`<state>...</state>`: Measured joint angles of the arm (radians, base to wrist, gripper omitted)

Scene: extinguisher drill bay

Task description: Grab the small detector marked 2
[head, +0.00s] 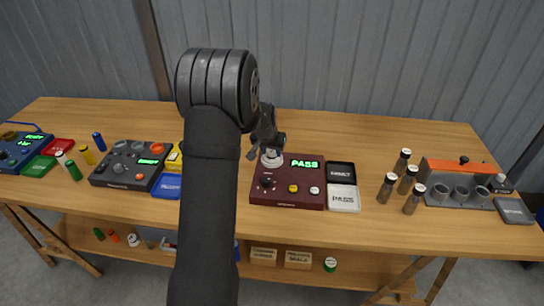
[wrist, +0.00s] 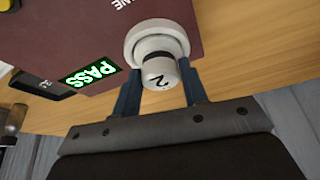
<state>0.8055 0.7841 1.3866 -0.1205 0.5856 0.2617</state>
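The small detector marked 2 (wrist: 158,72) is a pale cylinder with a dark "2" on its end. It sits in a round white socket (wrist: 140,36) on the dark red tester (head: 288,193), whose green display (head: 304,163) reads PASS. My gripper (wrist: 160,80) is over the tester, with one blue finger on each side of the detector. The fingers look spread wider than the detector, and I see no clear grip on it. In the head view, my gripper (head: 267,150) points down at the socket, and the detector is mostly hidden there.
Right of the tester are a black tray (head: 341,170) and a white PASS tray (head: 343,198). Several dark bottles (head: 388,187) and a grey rack with cups (head: 458,190) stand farther right. A dark grey tester (head: 130,165) and a blue tray (head: 167,186) are left.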

